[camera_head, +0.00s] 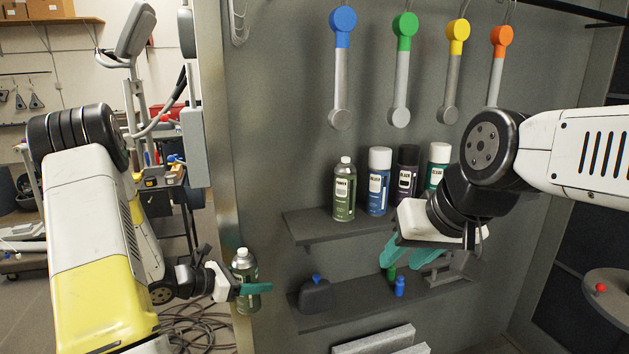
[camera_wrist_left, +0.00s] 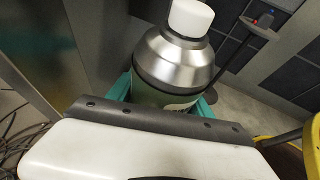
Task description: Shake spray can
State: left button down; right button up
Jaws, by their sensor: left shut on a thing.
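A dark green spray can (camera_head: 243,263) with a silver shoulder and white cap is held upright, slightly tilted, by my left gripper (camera_head: 245,288), left of the shelves. The teal fingers are shut around its body. In the left wrist view the can (camera_wrist_left: 178,62) stands between the teal fingers, its lower part hidden behind the gripper. My right gripper (camera_head: 407,254) hangs in front of the shelves, its teal fingers apart and nothing seen between them.
Several spray cans stand on the upper shelf (camera_head: 312,226), including a green can (camera_head: 344,195) and a blue can (camera_head: 379,190). The lower shelf (camera_head: 345,309) holds small items, including a blue one (camera_head: 399,287). Coloured-ended tools hang above. Cables lie on the floor below the held can.

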aim_at(247, 255)
pick_arm(q)
notch_tip(247, 255, up, 8)
jog(key=shift+s+d+f, duration=0.1)
jog(key=shift+d, duration=0.05)
notch_tip(247, 255, down, 8)
jog(key=shift+r, duration=0.25)
jog(key=shift+w+r, duration=0.2)
jog(key=shift+r, duration=0.15)
jog(key=r, duration=0.7)
jog(key=shift+s, duration=0.2)
notch_tip(247, 255, down, 8)
jog(key=shift+r, duration=0.15)
jog(key=shift+w+r, duration=0.2)
jog(key=shift+r, duration=0.15)
jog(key=r, duration=0.7)
jog(key=shift+s, duration=0.2)
notch_tip(247, 255, down, 8)
jog(key=shift+r, duration=0.25)
jog(key=shift+w+f, duration=0.15)
jog(key=shift+w, duration=0.05)
jog(key=shift+s, duration=0.15)
